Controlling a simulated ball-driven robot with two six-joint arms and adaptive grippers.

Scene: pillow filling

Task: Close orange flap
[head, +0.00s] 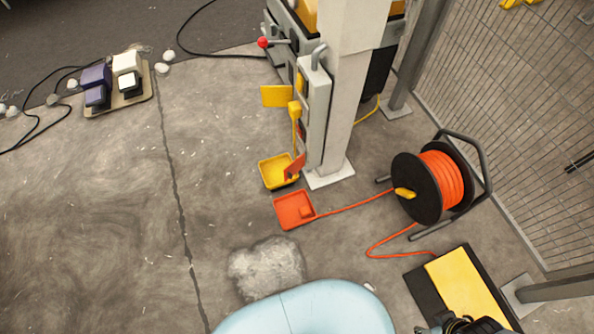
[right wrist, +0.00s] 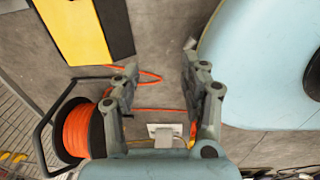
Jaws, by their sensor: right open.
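In the head view only a dark part of my right arm shows at the bottom right edge, well away from the flap. My left gripper is not in view.
A yellow tray (head: 277,174) and an orange tray (head: 294,211) lie on the floor below the box. An orange cable runs to a reel (head: 433,184) at right.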

